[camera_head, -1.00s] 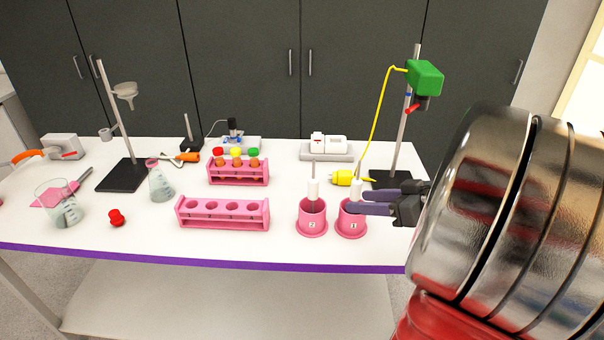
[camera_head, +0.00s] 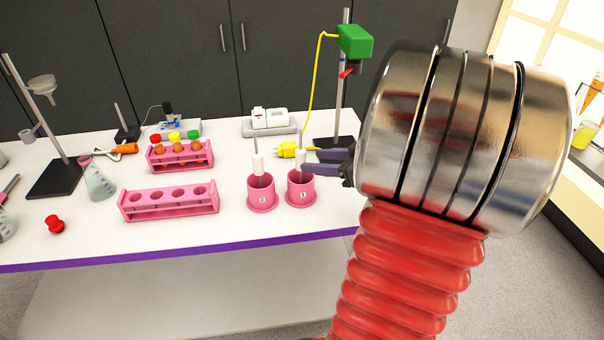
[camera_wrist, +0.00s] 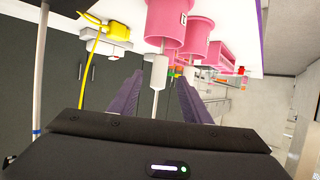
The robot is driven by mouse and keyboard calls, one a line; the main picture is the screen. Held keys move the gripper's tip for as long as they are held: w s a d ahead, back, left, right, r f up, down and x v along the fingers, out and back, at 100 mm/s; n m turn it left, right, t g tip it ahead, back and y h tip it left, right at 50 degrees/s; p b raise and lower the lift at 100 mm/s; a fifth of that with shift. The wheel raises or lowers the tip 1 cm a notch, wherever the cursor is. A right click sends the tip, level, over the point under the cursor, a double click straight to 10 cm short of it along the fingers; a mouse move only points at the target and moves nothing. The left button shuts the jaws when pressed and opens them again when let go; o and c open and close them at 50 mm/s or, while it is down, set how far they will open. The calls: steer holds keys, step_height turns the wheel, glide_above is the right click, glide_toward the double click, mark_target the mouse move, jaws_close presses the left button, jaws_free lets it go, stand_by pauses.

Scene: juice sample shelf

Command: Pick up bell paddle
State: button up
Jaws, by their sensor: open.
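Two white-handled tools with thin metal rods stand upright in pink cups. One handle (camera_head: 302,160) rises from the cup labelled 1 (camera_head: 301,192), the other (camera_head: 257,164) from the cup labelled 2 (camera_head: 262,198). Which one is the bell paddle I cannot tell; their lower ends are hidden in the cups. My gripper (camera_head: 311,161) is open, its dark purple fingers level with the handle at cup 1. In the upside-down wrist view, the nearer handle (camera_wrist: 158,72) shows between the spread fingers of my gripper (camera_wrist: 150,68). No grip on it shows.
A stand with a green motor block (camera_head: 354,41) and yellow cable is behind the gripper. A yellow plug (camera_head: 288,150) lies behind the cups. Pink racks (camera_head: 170,205) and a flask (camera_head: 98,180) are to the left. The table's purple front edge (camera_head: 180,253) is clear.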

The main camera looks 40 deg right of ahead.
mark_target(305, 160)
steer(key=shift+x, duration=2.45)
steer(key=shift+x, duration=2.6)
steer(key=shift+c, duration=0.5)
jaws_close()
